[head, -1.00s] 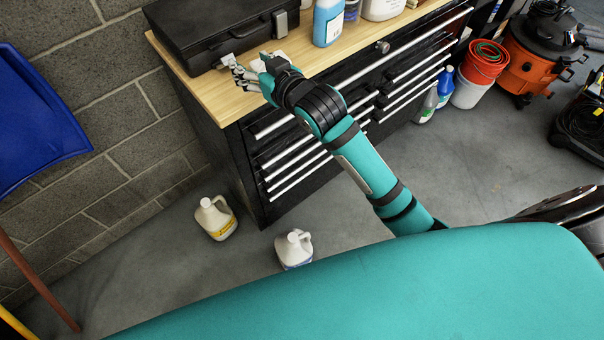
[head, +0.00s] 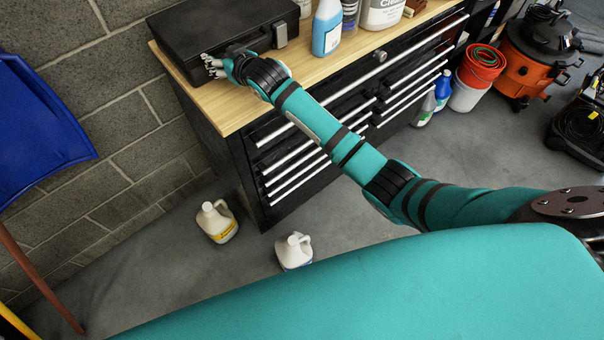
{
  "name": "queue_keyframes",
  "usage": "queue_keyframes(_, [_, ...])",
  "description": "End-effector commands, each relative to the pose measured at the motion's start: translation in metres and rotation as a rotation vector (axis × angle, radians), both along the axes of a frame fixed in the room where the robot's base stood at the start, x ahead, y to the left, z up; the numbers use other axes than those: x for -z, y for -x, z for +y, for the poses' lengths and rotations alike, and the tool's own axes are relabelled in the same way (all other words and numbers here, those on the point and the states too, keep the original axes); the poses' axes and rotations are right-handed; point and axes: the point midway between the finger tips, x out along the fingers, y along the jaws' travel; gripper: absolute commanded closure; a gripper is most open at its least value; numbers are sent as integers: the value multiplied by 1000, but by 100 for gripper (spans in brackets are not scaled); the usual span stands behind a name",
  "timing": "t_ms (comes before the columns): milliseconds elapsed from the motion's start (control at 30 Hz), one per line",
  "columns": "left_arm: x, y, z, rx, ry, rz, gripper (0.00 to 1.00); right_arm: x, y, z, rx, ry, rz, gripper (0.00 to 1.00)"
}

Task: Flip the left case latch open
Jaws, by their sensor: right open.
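The black case (head: 222,28) lies shut on the wooden top of the tool cabinet, against the block wall. Its right latch (head: 279,36) is a grey metal piece on the front face. The left latch is hidden behind my right gripper (head: 208,67). That gripper is open, with its metal fingers at the lower left part of the case's front. I cannot tell whether the fingers touch the case or the latch. My left gripper is not in view.
A blue spray bottle (head: 327,30), a dark can (head: 350,12) and a white jug (head: 382,14) stand right of the case. Two white jugs (head: 217,221) (head: 294,251) stand on the floor. The wooden top (head: 232,108) is bare in front of my gripper.

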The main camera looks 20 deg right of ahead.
Motion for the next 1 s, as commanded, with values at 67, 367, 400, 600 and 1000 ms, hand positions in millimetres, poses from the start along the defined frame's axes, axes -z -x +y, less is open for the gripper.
queue_keyframes(67, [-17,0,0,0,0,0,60,-10,-5,1,1,22,56,44])
queue_keyframes(367, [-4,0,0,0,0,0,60,-16,34,-12,0,20,63,44])
queue_keyframes(400, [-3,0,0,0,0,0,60,-18,40,-14,0,21,64,44])
queue_keyframes(600, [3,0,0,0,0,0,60,-33,75,-25,0,21,62,44])
queue_keyframes(1000, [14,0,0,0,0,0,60,-65,146,-48,0,21,62,44])
